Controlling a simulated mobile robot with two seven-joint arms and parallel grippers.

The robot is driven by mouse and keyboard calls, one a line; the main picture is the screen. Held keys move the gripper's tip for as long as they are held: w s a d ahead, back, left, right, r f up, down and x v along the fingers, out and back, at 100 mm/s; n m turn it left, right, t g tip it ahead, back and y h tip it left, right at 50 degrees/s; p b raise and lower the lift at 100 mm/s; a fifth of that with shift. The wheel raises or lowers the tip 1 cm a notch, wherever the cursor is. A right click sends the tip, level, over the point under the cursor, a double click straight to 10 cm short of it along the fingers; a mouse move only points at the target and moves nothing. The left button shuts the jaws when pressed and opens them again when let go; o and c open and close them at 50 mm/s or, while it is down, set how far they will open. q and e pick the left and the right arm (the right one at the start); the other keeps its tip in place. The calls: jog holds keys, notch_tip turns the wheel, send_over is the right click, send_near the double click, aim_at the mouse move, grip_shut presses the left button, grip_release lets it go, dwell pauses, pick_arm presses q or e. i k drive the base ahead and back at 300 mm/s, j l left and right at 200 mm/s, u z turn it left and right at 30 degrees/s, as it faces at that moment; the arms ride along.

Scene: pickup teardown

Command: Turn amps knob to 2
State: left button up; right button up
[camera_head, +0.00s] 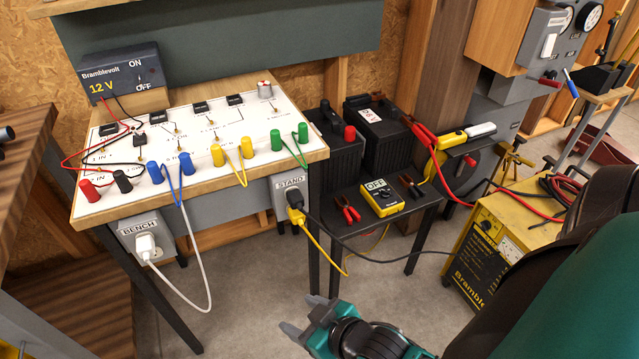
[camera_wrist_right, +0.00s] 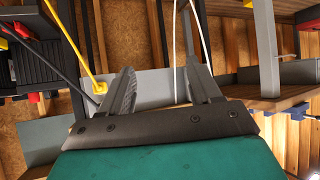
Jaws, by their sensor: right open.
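No knob marked amps can be made out for certain. A yellow welder (camera_head: 490,245) with a dark lettered front stands on the floor at the right; its small front controls are too small to read. My right gripper (camera_head: 303,314) is low in front of the workbench, left of the welder and apart from it. Its fingers are open and empty, and they also show in the right wrist view (camera_wrist_right: 155,60). My teal right arm fills the lower right and may hide part of the welder. My left gripper is not in view.
A workbench with a white wired panel (camera_head: 205,125) stands at the left. A white cable (camera_head: 200,250), a yellow cable and a black cable hang across the space. The floor between is open.

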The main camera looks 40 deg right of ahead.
aim_at(486, 226)
jog(key=z, duration=2.75)
jog(key=i+j, duration=0.1)
jog(key=i, duration=0.2)
jog(key=i+j+u, duration=0.1)
jog(key=i, duration=0.2)
jog(key=i+u, duration=0.15)
jog(key=u, duration=1.1)
jog(key=i+l+u, duration=0.1)
jog(key=l, duration=0.15)
jog(key=i+l+u, duration=0.1)
jog(key=l, duration=0.15)
